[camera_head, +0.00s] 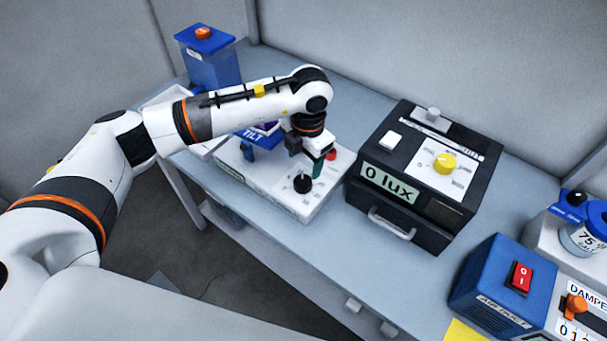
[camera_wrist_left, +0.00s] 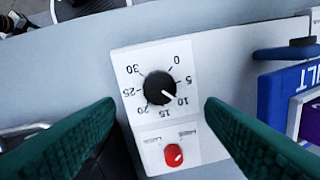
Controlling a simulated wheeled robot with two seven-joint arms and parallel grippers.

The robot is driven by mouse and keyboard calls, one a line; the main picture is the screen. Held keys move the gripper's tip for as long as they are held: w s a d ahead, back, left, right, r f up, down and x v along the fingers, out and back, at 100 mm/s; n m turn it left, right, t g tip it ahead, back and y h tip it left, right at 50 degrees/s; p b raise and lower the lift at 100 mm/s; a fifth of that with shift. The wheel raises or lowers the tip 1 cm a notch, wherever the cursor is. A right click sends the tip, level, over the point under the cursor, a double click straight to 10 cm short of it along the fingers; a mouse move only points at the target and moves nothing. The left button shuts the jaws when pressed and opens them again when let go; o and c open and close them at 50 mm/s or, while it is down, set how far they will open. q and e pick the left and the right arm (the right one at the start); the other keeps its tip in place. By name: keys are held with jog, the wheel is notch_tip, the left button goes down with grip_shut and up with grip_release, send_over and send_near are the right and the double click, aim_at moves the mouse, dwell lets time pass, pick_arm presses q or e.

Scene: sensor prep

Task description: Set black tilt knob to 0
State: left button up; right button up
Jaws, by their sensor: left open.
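The black tilt knob (camera_head: 303,183) stands on the white tilt unit (camera_head: 262,181) in the head view. In the left wrist view the black knob (camera_wrist_left: 157,88) sits in a dial marked 0 to 30, and its white pointer line points close to 10. My left gripper (camera_head: 310,168) is over the tilt unit, just above and beside the knob. In the left wrist view its green fingers (camera_wrist_left: 158,112) are spread wide on either side of the dial, not touching the knob. My right gripper is not in view.
A red button (camera_wrist_left: 173,155) is beside the dial. The blue TILT part (camera_head: 252,138) stands behind on the same unit. A black box reading 0 lux (camera_head: 405,215) with a yellow knob (camera_head: 445,162) stands to the right. A blue air duct box (camera_head: 487,282) is farther right.

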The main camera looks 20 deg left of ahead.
aim_at(303, 181)
pick_arm(q)
jog(key=f, duration=0.4)
jog(key=f+p, duration=0.1)
jog(key=f, duration=0.3)
jog(key=shift+w+a, duration=0.15)
jog(key=shift+a, duration=0.05)
jog(key=shift+r, duration=0.1)
jog(key=shift+c, duration=0.3)
jog(key=c, duration=0.9)
